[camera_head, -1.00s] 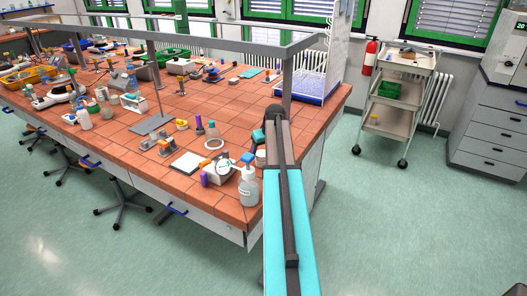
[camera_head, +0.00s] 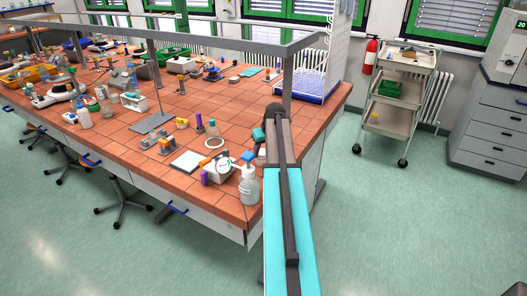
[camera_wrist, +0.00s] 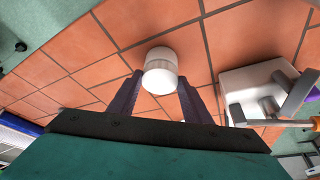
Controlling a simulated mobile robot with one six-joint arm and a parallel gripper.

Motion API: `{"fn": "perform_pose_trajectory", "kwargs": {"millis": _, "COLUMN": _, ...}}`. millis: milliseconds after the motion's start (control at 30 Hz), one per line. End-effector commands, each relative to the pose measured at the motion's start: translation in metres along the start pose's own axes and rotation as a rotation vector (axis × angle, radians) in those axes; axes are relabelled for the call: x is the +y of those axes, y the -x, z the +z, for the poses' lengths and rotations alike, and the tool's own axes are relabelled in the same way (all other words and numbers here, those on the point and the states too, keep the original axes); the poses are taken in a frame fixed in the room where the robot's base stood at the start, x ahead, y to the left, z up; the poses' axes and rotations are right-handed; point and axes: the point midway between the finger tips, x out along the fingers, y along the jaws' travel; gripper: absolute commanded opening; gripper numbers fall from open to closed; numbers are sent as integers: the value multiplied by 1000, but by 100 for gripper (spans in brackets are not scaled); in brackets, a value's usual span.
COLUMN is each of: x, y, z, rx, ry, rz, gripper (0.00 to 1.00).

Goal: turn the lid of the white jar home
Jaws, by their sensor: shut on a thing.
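The white jar (camera_wrist: 161,58) stands on the tiled bench in the wrist view. Its round white lid (camera_wrist: 160,80) faces the camera. My gripper (camera_wrist: 159,88) has one dark finger on each side of the lid and is shut on it. No tilt of the lid shows, and I cannot tell how far it is turned. In the head view my arm hides most of the jar and the gripper, near the bench's front right corner.
A white box-shaped device (camera_wrist: 252,88) is close to the right in the wrist view. In the head view a blue-capped bottle (camera_head: 249,187) stands at the bench's front edge (camera_head: 239,222). Bare tiles lie left of the jar in the wrist view.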

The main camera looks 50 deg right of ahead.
Motion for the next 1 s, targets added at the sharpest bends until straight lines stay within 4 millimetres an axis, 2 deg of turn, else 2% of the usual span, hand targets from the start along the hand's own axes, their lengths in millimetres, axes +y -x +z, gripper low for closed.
{"fn": "perform_pose_trajectory", "kwargs": {"millis": 667, "x": 0, "y": -3, "z": 3, "rx": -3, "ry": -8, "rz": 3, "gripper": 18}}
{"fn": "perform_pose_trajectory", "kwargs": {"millis": 1000, "x": -3, "y": -4, "z": 3, "rx": -5, "ry": -157, "rz": 65, "gripper": 18}}
